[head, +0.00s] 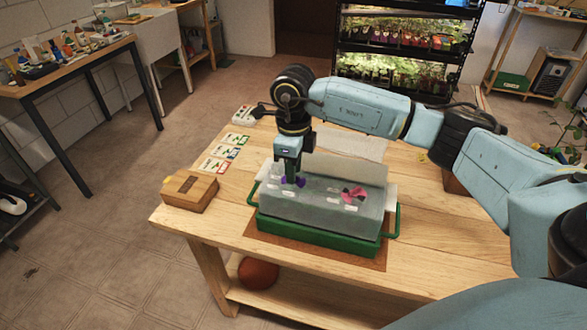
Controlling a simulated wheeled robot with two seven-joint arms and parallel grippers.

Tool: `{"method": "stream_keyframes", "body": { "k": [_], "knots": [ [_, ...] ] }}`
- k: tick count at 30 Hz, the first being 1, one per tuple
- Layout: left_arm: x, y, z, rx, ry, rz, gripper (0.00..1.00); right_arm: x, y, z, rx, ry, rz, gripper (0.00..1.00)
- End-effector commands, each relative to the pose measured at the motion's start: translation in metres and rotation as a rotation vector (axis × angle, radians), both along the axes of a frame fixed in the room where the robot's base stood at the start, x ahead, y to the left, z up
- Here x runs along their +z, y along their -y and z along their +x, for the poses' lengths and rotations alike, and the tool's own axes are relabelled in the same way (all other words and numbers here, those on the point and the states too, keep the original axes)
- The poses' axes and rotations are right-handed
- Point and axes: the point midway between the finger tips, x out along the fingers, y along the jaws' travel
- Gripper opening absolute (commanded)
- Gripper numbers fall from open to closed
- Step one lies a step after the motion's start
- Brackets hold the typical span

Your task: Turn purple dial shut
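The purple dial (300,182) is on the left part of the grey see-through lid of a propagator (318,208), which sits in a green tray (318,235) on the wooden table. My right gripper (291,178) points straight down at the dial, its fingertips at the dial's height. The fingers cover the middle of the dial, with purple showing beside them. I cannot tell whether they press on it or how far apart they are. A pink and dark dial (353,194) is on the right part of the lid. My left gripper is not in view.
A wooden box (190,191) stands at the table's left corner. Several picture cards (222,152) lie along the left back edge. A pale sheet (350,144) lies behind the propagator. The table's front right is bare.

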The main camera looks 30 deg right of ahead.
Motion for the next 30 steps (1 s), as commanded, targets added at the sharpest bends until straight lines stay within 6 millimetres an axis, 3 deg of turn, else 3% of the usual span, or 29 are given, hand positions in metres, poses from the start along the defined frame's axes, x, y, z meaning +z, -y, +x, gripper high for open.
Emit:
{"method": "stream_keyframes", "body": {
  "k": [15, 21, 30],
  "knots": [
    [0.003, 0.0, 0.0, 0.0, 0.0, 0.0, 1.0, 0.106, 0.0, 0.001, 0.0, 0.004, 0.001, 0.26],
    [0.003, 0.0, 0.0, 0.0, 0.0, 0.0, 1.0, 0.123, 0.0, 0.0, -0.001, 0.003, 0.001, 0.26],
    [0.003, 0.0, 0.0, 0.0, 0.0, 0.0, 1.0, 0.125, 0.0, 0.0, 0.0, 0.002, 0.001, 0.26]
  ]
}}
